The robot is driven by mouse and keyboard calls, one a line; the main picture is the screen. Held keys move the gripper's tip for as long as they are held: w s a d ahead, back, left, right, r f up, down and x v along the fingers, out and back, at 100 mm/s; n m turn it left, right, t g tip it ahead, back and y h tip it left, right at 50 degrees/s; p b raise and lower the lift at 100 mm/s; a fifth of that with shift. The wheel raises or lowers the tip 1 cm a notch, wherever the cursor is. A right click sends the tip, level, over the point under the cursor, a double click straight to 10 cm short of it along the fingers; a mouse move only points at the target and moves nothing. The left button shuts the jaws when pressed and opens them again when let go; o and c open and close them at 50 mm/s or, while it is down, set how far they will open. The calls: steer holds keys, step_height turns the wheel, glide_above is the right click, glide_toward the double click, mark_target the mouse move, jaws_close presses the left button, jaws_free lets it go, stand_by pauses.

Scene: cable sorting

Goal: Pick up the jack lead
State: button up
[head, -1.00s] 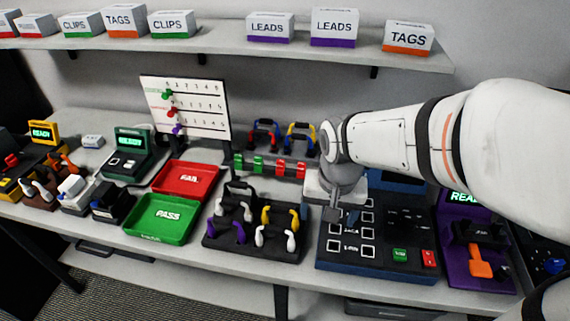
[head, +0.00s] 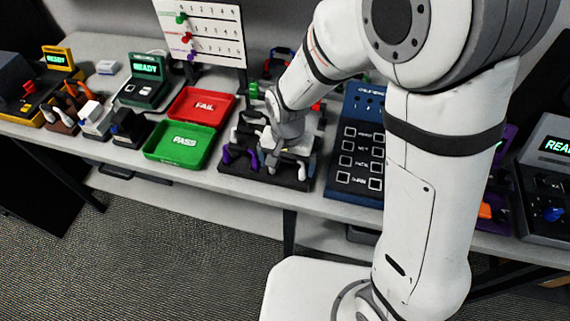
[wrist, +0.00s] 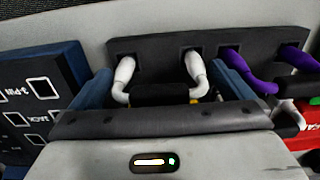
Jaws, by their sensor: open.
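A white lead (wrist: 123,80) with a black middle stands in the dark rack (wrist: 209,42), both its white ends at slots in the rack. In the wrist view my gripper (wrist: 163,78) is open, with one blue finger on each side of this lead. I cannot tell whether the fingers touch it. In the head view my gripper (head: 272,152) is down over the front right of the rack (head: 262,185) and partly hides the leads. A purple lead (head: 230,154) stands to its left in the same rack. No label shows which lead is the jack lead.
A green PASS tray (head: 180,143) and a red FAIL tray (head: 203,105) lie left of the rack. A dark blue test panel (head: 357,160) stands close on its right. A board with coloured pins (head: 200,28) stands behind.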

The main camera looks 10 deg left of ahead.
steer(key=shift+f, duration=0.35)
steer(key=shift+c, duration=0.2)
steer(key=c, duration=0.7)
step_height(320, 180, up, 10)
steer(key=shift+f, duration=0.15)
steer(key=shift+r+p, duration=0.85)
steer(key=shift+r, duration=0.9)
steer(key=shift+f, duration=0.1)
